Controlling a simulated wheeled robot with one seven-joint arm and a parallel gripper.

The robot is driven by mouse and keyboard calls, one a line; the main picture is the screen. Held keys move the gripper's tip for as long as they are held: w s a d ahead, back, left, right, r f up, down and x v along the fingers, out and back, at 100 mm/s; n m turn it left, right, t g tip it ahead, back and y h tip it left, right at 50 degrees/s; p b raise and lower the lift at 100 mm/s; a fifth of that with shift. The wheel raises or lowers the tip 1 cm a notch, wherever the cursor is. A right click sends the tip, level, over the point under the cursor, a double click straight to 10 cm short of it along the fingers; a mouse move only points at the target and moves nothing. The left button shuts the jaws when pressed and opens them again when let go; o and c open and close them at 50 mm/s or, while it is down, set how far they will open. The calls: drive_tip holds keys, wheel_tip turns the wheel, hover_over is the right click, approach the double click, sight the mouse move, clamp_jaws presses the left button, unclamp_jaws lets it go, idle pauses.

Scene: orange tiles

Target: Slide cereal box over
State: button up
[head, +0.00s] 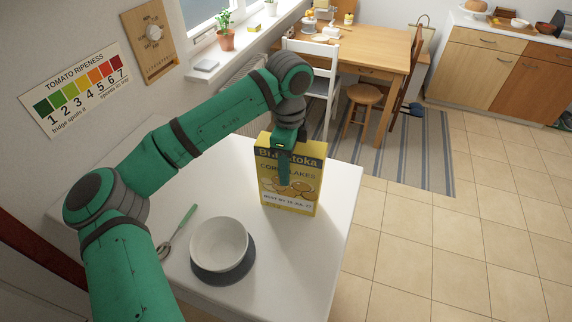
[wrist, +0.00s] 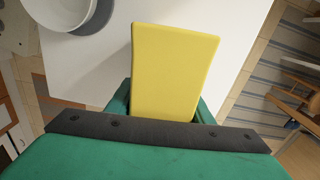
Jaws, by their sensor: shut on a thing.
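A yellow cereal box (head: 305,192) with a dark band at its top stands upright on the white table (head: 330,235), near the table's far right corner. My gripper (head: 285,165) reaches down over it from above, with one green finger in front of the printed face. In the wrist view the box's plain yellow side (wrist: 173,70) fills the middle, with the green fingers on both sides of it. My gripper is shut on the box. The box's back face is hidden.
A white bowl (head: 219,243) sits on a dark round mat (head: 222,278), left of the box and closer to me. A green-handled spoon (head: 178,228) lies left of the bowl. The table between box and bowl is clear. The table's right edge is close to the box.

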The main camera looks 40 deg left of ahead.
drive_tip(key=shift+s, duration=0.1)
drive_tip(key=o, duration=1.3)
drive_tip(key=shift+s+a, duration=0.1)
drive_tip(key=shift+o, duration=0.9)
drive_tip(key=r, duration=1.1)
drive_tip(key=shift+d, duration=0.35)
drive_tip(key=shift+f, duration=0.1)
